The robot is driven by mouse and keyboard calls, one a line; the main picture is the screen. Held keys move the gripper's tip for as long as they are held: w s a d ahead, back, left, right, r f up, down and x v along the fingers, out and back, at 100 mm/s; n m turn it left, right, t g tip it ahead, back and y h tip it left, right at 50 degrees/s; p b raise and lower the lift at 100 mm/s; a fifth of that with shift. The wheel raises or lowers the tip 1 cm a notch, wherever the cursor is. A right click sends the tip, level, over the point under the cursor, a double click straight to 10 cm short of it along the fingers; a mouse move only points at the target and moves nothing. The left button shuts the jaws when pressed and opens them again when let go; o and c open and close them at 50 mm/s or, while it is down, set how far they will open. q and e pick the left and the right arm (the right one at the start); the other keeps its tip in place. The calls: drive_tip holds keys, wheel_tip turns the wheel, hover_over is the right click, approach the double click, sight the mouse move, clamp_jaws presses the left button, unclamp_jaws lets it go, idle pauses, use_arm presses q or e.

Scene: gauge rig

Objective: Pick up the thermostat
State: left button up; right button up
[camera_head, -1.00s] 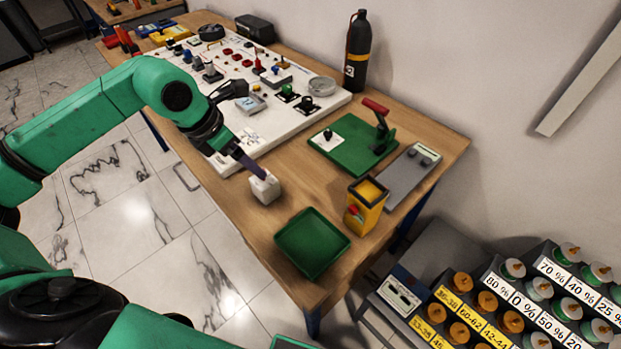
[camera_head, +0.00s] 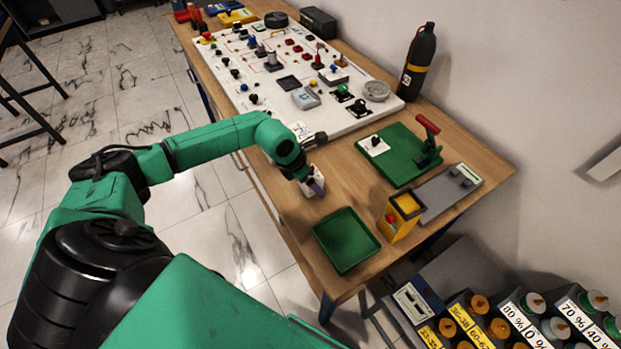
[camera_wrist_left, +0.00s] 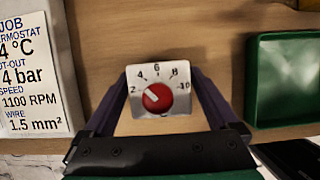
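The thermostat (camera_head: 311,188) is a small white box near the front edge of the wooden table. In the left wrist view the thermostat (camera_wrist_left: 178,73) shows its dial, numbered 2 to 10, and a red knob. My left gripper (camera_head: 313,179) is at the box and covers part of it in the head view. In the wrist view the dark fingers of my left gripper (camera_wrist_left: 160,80) lie along both sides of the box, very close to it. Whether they press on it is not clear. My right gripper is not in view.
A green tray (camera_head: 346,240) lies right of the thermostat, with a yellow box (camera_head: 397,219) beyond it. A white panel (camera_head: 290,118) with several parts is behind. A green board with a red lever (camera_head: 427,125) and a black bottle (camera_head: 418,62) stand further right.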

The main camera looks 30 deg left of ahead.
use_arm(q)
drive_tip(key=shift+r, duration=0.1)
drive_tip(key=c, duration=1.2)
drive_tip(key=shift+w+r, duration=0.1)
drive_tip(key=shift+r, duration=0.35)
drive_tip(key=shift+c, duration=0.2)
wheel_tip(320, 180, up, 19)
drive_tip(key=b, duration=0.4)
